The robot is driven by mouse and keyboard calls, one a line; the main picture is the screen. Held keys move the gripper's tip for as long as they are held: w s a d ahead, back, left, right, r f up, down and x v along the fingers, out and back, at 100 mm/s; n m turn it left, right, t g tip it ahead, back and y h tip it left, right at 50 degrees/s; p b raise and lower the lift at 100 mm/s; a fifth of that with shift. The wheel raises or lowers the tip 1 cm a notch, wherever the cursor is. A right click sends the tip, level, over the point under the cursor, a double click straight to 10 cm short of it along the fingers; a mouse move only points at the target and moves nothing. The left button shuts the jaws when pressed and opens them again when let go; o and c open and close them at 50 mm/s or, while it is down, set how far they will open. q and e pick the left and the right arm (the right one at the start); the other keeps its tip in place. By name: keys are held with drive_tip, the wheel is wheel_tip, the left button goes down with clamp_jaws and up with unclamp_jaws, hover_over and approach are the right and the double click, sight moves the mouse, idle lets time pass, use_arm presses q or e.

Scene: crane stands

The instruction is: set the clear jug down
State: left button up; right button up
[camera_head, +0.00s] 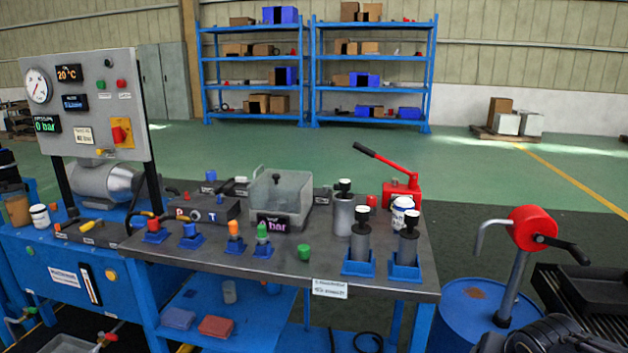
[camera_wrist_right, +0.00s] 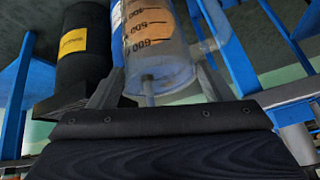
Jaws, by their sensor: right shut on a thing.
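The clear jug (camera_wrist_right: 158,45) fills the upper middle of the right wrist view. It has dark measuring marks and an orange-amber area behind them, and a clear handle or spout at its right. My right gripper (camera_wrist_right: 157,80) is shut on it, with a dark finger on each side. The jug's far end is cut off by the picture edge, and I cannot tell whether anything touches it. The jug in my grip is not seen in the head view. My left gripper is in neither view.
A black cylinder with a yellow label (camera_wrist_right: 73,41) stands close left of the jug. In the head view, the dark workbench (camera_head: 200,262) holds fittings, cylinders in blue stands and a red hand pump (camera_head: 402,191). A blue drum (camera_head: 468,310) with a red crank stands at right.

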drive_tip(key=shift+s+a, duration=0.1)
drive_tip(key=shift+s, duration=0.1)
drive_tip(key=shift+a, duration=0.2)
drive_tip(key=shift+w+a+f+n, duration=0.3)
drive_tip(key=shift+w+a+f, duration=0.05)
drive_tip(key=shift+w+f, duration=0.05)
drive_tip(key=shift+w+a+f+n+y+p, duration=0.5)
drive_tip(key=shift+w+a+f+n+y, duration=0.85)
drive_tip(key=shift+a, duration=2.15)
drive_tip(key=shift+w+a+f+n+y+p, duration=0.55)
drive_tip(key=shift+a+f+n, duration=1.4)
drive_tip(key=shift+a, duration=1.5)
use_arm(q)
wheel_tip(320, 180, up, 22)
drive_tip(key=p, duration=1.9)
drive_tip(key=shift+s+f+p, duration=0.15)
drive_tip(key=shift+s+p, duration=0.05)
drive_tip(key=shift+p, duration=0.1)
use_arm(e)
wheel_tip(320, 180, up, 12)
drive_tip(key=s, duration=0.2)
drive_tip(key=shift+f, duration=0.2)
drive_tip(key=shift+d, duration=0.1)
